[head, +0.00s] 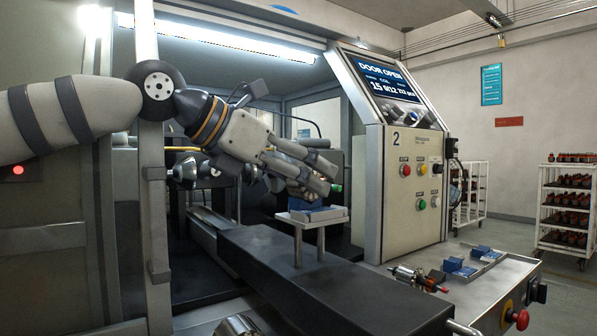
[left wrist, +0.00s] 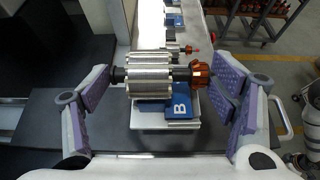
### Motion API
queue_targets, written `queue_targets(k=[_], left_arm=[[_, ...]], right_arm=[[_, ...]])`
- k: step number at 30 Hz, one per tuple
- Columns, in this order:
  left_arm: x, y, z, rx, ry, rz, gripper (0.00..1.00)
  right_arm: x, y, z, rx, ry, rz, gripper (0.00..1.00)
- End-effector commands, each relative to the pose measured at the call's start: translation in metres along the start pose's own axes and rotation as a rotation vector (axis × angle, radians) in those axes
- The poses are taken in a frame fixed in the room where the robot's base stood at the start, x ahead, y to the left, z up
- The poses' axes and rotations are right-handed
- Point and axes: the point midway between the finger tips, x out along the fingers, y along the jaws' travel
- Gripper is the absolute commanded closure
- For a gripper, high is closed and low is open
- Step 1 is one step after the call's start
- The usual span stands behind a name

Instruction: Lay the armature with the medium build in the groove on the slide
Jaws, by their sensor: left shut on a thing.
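My left gripper (head: 318,178) is shut on an armature (left wrist: 160,78) with a ridged silvery core and an orange-red commutator at its right end in the left wrist view. The armature lies crosswise between the purple pads of the gripper (left wrist: 165,78). In the head view the fingers hide most of it. Below is the slide's pale plate (head: 340,211) on two posts, with a blue support (head: 316,214) on top. In the left wrist view the blue support (left wrist: 180,109) bears a white B. The armature hides its groove, so I cannot tell whether they touch.
Another armature (head: 416,278) lies on the side table, near blue supports (head: 459,267). The control panel (head: 412,180) stands right of the arm, and the open machine bay is behind it. A dark beam (head: 300,278) runs under the plate. Racks (head: 570,205) stand at the far right.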

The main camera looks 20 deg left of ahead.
Motion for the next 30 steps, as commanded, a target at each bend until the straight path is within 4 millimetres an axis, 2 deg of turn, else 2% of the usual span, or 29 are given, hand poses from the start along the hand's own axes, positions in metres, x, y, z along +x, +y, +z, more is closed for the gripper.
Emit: queue_targets(k=[3,4,6,16,19,30], left_arm=[[0.000,0.000,-0.001,0.000,-0.003,0.000,0.59],[0.000,0.000,0.000,0.000,-0.003,0.000,0.17],[0.000,0.000,0.000,0.000,-0.003,0.000,0.01],[0.001,0.000,-0.002,0.000,0.001,0.000,0.00],[-0.007,0.000,-0.001,-0.001,-0.002,0.000,0.00],[-0.100,0.000,0.000,0.001,-0.006,0.000,0.00]], right_arm=[[0.000,0.000,0.000,0.000,0.001,0.000,0.60],[0.000,0.000,0.000,0.000,0.001,0.000,0.60],[0.000,0.000,0.000,0.000,0.001,0.000,0.60],[0.000,0.000,0.000,0.000,0.000,0.000,0.60],[0.000,0.000,0.000,0.000,0.000,0.000,0.60],[0.000,0.000,0.000,0.000,0.000,0.000,0.60]])
